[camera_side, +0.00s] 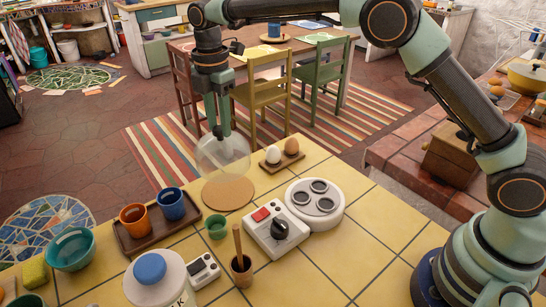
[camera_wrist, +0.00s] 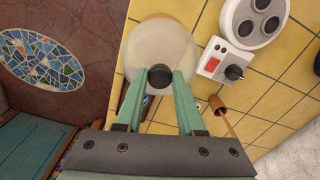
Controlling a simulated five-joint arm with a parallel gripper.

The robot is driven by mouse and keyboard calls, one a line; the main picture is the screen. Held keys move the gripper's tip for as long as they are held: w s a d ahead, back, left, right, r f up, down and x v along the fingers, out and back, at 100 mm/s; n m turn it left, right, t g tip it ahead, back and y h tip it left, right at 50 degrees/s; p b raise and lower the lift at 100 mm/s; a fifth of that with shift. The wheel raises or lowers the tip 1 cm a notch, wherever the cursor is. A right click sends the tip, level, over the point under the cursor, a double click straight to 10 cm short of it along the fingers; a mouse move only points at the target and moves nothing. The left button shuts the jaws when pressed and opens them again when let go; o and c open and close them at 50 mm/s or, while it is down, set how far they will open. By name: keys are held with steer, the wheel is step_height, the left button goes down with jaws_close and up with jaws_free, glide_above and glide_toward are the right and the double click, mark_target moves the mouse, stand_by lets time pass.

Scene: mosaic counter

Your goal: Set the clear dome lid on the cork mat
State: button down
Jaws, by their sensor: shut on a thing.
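The clear dome lid (camera_side: 222,158) hangs in the air in the side view, see-through and roughly upright. My gripper (camera_side: 217,131) is shut on its dark knob from above. The round cork mat (camera_side: 229,193) lies flat on the yellow tiles below the lid, with a visible gap between them. In the wrist view the lid (camera_wrist: 160,45) spreads beyond my green fingers, with the dark knob pinched at their tips (camera_wrist: 159,77). The mat cannot be made out clearly there, behind the lid.
A brown tray (camera_side: 128,240) with an orange and a blue cup stands left of the mat. A small green cup (camera_side: 216,227), a control box (camera_side: 275,232) and a round burner unit (camera_side: 316,203) stand in front and right. An egg holder (camera_side: 283,161) sits behind right.

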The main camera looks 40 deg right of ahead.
mark_target(221, 139)
steer(key=shift+f, duration=3.35)
steer(key=shift+f, duration=1)
steer(key=shift+c, duration=2.2)
jaws_free()
steer(key=shift+r, duration=3.55)
